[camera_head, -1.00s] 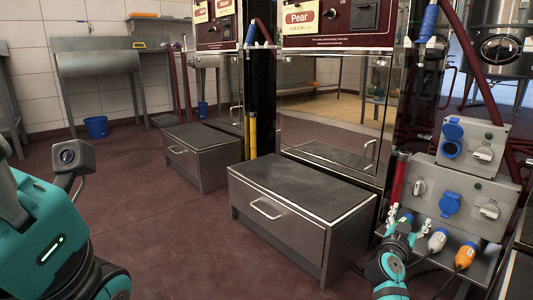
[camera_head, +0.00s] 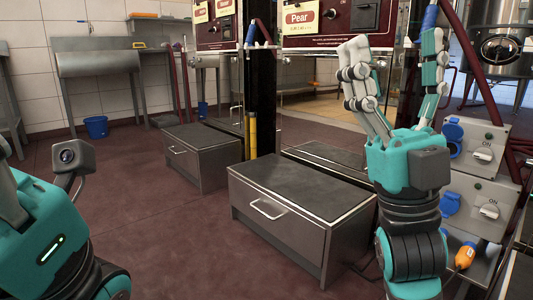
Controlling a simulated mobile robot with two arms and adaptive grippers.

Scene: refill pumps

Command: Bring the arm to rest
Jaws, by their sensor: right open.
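My right gripper (camera_head: 396,62) is raised on the right side of the head view, in front of the Pear machine. Its grey fingers point up and are spread apart, with nothing between them. Its teal palm and dark wrist hide part of the socket panel behind. My left arm shows at the lower left edge, teal and grey with a small green light. Its fingers are not in view.
Behind the right gripper are the Pear dispenser (camera_head: 299,18) and a grey panel (camera_head: 478,188) with blue sockets. An orange plug (camera_head: 465,256) hangs below. Two metal drawer boxes (camera_head: 290,232) (camera_head: 188,164) stand on the floor. Red floor lies clear at centre left.

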